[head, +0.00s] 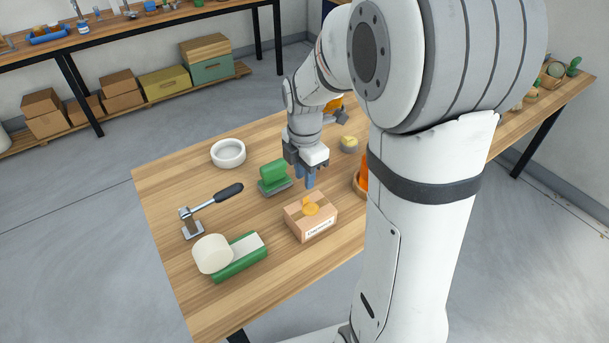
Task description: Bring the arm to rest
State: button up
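My gripper (309,181) is in the middle of the head view, pointing down above the wooden table (190,312). It is just behind a small cardboard box (322,228) with a white label and a yellow-orange piece (311,209) on top. The fingertips look blue-grey and close together; whether they are open or shut does not show clearly. I see nothing clearly held. My white arm fills the right half of the view and hides part of the table.
The table's left front is clear.

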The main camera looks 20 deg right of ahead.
jog(key=s+r+m+t, duration=0.1)
jog(key=s+r+m, duration=0.2)
jog(key=s+m, duration=0.5)
jog(key=s+r+m+t, duration=0.1)
jog(key=s+r+m, duration=0.3)
jog(key=s+m, duration=0.4)
jog(key=m, duration=0.5)
jog(key=shift+a+m+t, duration=0.2)
jog(key=shift+m+t, duration=0.1)
